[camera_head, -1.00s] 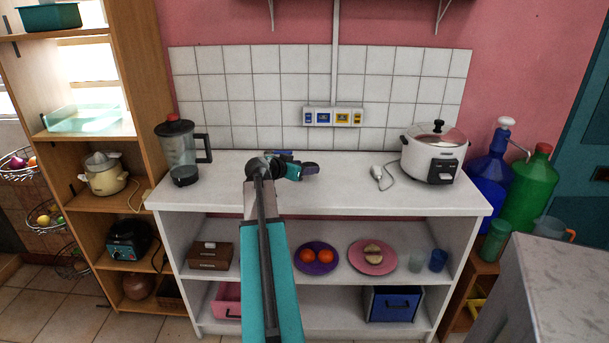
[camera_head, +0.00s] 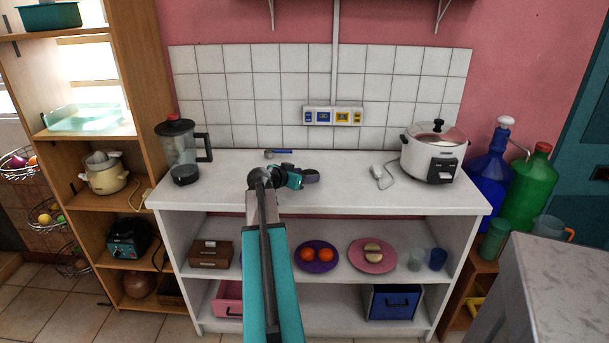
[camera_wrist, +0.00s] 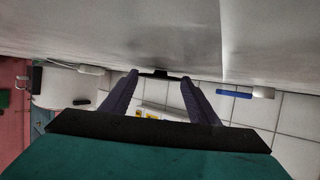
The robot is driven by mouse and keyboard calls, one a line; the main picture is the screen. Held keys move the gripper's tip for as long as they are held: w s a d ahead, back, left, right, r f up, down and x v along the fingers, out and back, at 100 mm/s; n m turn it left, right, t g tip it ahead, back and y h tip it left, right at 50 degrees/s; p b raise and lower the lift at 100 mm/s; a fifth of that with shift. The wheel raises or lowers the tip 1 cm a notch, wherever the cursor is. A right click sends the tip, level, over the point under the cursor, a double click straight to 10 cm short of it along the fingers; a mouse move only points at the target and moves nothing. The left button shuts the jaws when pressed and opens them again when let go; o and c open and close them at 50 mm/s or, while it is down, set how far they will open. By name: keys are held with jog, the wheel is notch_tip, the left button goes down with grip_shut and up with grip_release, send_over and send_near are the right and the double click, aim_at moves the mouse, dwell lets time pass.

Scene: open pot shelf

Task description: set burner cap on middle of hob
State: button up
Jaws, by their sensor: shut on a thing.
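My gripper (camera_head: 307,176) is low over the white countertop (camera_head: 350,190), near its middle, and is partly hidden behind my arm in the head view. In the wrist view, which is upside down, my gripper (camera_wrist: 155,80) is shut on a thin dark piece. This looks like the burner cap (camera_wrist: 153,74), seen edge-on between the fingertips, close to the counter surface. I cannot tell whether it touches the counter. In the head view the cap cannot be told apart from the dark fingers. No hob can be made out in either view.
A blue-handled utensil (camera_head: 280,152) lies behind my gripper. A blender (camera_head: 182,152) stands at the left, and a white rice cooker (camera_head: 430,155) with a white plug (camera_head: 377,171) at the right. A socket strip (camera_head: 332,116) is on the tiles. The counter's front right is clear.

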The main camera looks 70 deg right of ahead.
jog(key=shift+f, duration=0.1)
jog(key=o, duration=1.1)
jog(key=shift+c, duration=0.2)
jog(key=shift+r, duration=0.2)
jog(key=shift+w+a, duration=0.1)
jog(key=shift+a, duration=0.25)
jog(key=b+v, duration=0.1)
jog(key=v, duration=1)
jog(key=shift+a+r, duration=0.1)
jog(key=shift+r, duration=0.15)
